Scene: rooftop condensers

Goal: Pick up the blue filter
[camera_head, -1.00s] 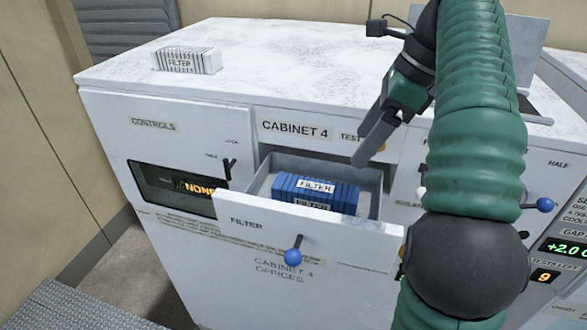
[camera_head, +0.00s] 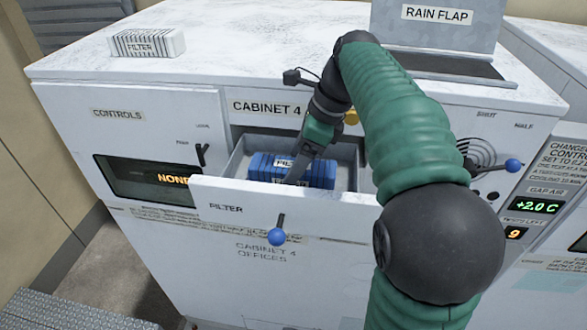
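The blue filter (camera_head: 322,175) lies in the open drawer (camera_head: 240,158) of the cabinet, with white FILTER labels on it. My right gripper (camera_head: 294,174) comes in from the right and points down at the middle of the filter. Its fingers overlap the filter and partly cover its labels. I cannot tell whether they touch it or how far apart they are. My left gripper is not in view.
A white filter (camera_head: 147,43) lies on the white cabinet top at the back left. A rain flap (camera_head: 436,20) stands raised at the back right. The drawer front (camera_head: 330,207) has a blue-knobbed handle (camera_head: 277,236).

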